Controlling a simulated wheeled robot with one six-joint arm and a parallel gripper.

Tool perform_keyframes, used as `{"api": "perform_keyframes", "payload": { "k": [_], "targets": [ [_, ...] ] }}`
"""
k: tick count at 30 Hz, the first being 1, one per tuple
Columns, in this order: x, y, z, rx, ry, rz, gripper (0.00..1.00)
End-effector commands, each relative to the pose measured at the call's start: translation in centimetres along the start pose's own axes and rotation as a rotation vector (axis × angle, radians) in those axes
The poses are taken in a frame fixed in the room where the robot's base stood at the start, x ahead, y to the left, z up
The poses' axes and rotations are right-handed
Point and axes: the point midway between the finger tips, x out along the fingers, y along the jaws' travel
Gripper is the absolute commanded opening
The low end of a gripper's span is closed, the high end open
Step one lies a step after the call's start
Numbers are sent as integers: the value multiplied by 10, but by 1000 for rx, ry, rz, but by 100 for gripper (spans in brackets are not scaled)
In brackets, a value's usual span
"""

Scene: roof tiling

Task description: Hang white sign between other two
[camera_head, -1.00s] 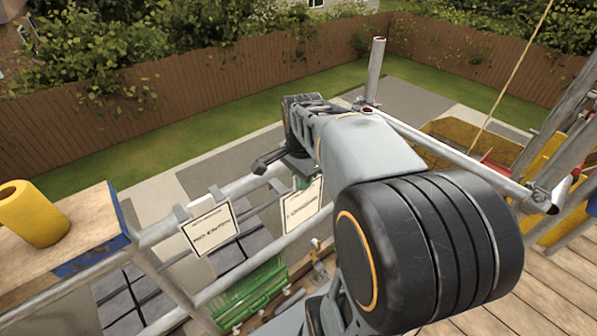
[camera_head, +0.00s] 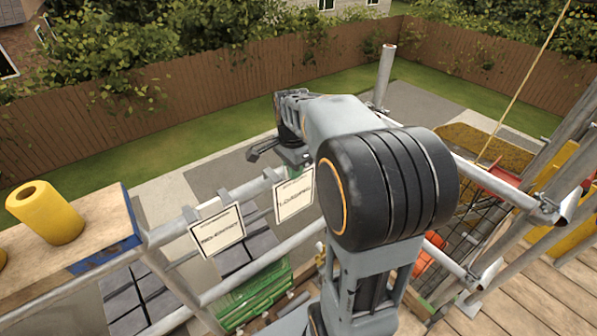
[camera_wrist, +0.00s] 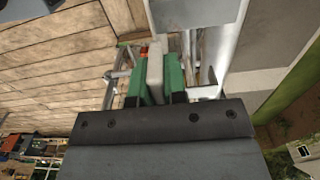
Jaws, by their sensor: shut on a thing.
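A white sign with a black border, reading something like "LOADING" (camera_head: 295,194), hangs upright below my gripper (camera_head: 293,168) at the scaffold rail. In the wrist view, the green fingers of my gripper (camera_wrist: 156,72) are shut on a pale grey strip, which seems to be this sign's hanger. Whether the hanger touches the rail, I cannot tell. A second white sign, "NO ENTRY" (camera_head: 217,231), hangs on the upper rail (camera_head: 250,190) to the left, with a small gap between the two. No third sign shows; my arm covers the rail to the right.
A lower rail (camera_head: 215,290) and green stacked tiles (camera_head: 255,297) lie below the signs. Scaffold poles (camera_head: 384,75) and plank decking (camera_head: 530,290) are at right.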

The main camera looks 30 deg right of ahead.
Motion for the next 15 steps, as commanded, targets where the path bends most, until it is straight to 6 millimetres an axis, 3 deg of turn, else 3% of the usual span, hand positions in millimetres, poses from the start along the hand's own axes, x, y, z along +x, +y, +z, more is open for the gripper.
{"api": "perform_keyframes", "payload": {
  "k": [15],
  "targets": [
    [-1,-39,0,-1,0,0,0]
  ]
}}
